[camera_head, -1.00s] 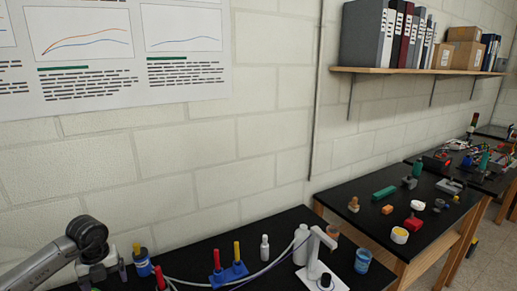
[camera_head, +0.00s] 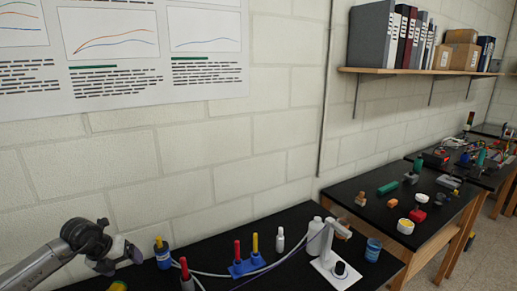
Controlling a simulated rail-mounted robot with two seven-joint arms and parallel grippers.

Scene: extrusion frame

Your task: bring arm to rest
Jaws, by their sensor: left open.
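My left arm comes in from the lower left, and its gripper (camera_head: 122,261) hangs over the left end of the near black bench (camera_head: 215,238). It is open and I see nothing between its fingers. A blue bottle with a yellow top (camera_head: 162,253) stands just right of it, apart from it as far as I can tell. My right gripper is not in view.
A blue stand with red and yellow handles (camera_head: 246,263), a small white bottle (camera_head: 280,240), a white stand (camera_head: 330,262) and a blue cup (camera_head: 373,250) occupy the near bench. A cable crosses it. A shelf (camera_head: 420,71) with binders hangs on the wall.

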